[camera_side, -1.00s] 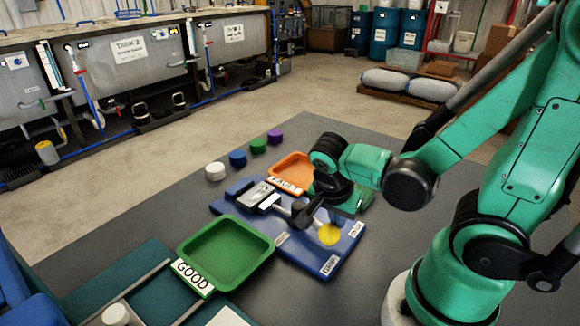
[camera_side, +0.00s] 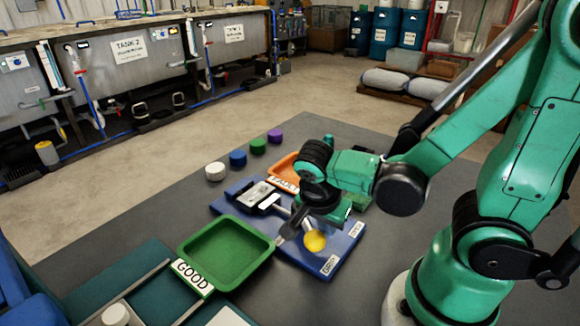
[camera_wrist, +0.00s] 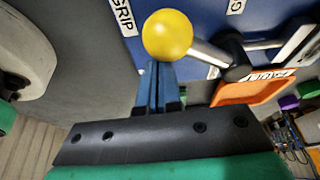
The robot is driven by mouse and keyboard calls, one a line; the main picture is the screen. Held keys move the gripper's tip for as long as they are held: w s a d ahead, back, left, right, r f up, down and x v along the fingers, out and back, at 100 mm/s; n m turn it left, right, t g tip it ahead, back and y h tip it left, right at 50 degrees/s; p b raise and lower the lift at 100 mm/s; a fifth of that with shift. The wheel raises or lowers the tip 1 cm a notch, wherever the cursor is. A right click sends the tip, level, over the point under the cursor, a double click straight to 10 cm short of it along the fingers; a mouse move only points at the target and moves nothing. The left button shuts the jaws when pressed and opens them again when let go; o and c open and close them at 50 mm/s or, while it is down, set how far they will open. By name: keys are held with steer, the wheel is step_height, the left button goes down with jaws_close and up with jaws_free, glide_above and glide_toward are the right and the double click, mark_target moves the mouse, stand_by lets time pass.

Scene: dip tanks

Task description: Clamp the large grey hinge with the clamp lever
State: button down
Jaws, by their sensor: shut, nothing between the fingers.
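The grey hinge (camera_side: 257,191) lies flat at the far left part of the blue clamp base (camera_side: 340,250). The clamp lever has a metal rod and a yellow knob (camera_side: 315,241), which hangs over the right part of the base. In the wrist view the knob (camera_wrist: 168,35) is just beyond the tips of my gripper (camera_wrist: 157,66), touching or almost touching them. The fingers are closed together and empty. In the side view my gripper (camera_side: 284,238) is low over the base, left of the knob, and my wrist hides part of the lever.
A green GOOD tray (camera_side: 228,252) is just left of the base. An orange FAULT tray (camera_side: 284,170) stands behind it, partly hidden by my arm. White (camera_side: 215,171), blue (camera_side: 238,158), green (camera_side: 258,146) and purple (camera_side: 275,135) round pieces are at the back left.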

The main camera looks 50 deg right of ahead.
steer(key=d, duration=0.1)
steer(key=s+d, duration=0.1)
steer(key=d+r, duration=0.1)
steer(key=shift+s+d, duration=0.4)
steer(key=w+v, duration=0.1)
steer(key=v, duration=0.8)
steer(key=shift+w+a+r, duration=0.15)
steer(key=shift+w+r, duration=0.2)
steer(key=shift+w, duration=0.05)
steer(key=n+t+y, duration=0.4)
steer(key=n+t, duration=0.3)
steer(key=n, duration=1)
glide_above(309, 230)
steer(key=w+a, duration=0.1)
steer(key=w, duration=0.2)
steer(key=shift+w+a+f, duration=0.1)
steer(key=shift+w+f, duration=0.05)
steer(key=shift+f, duration=0.45)
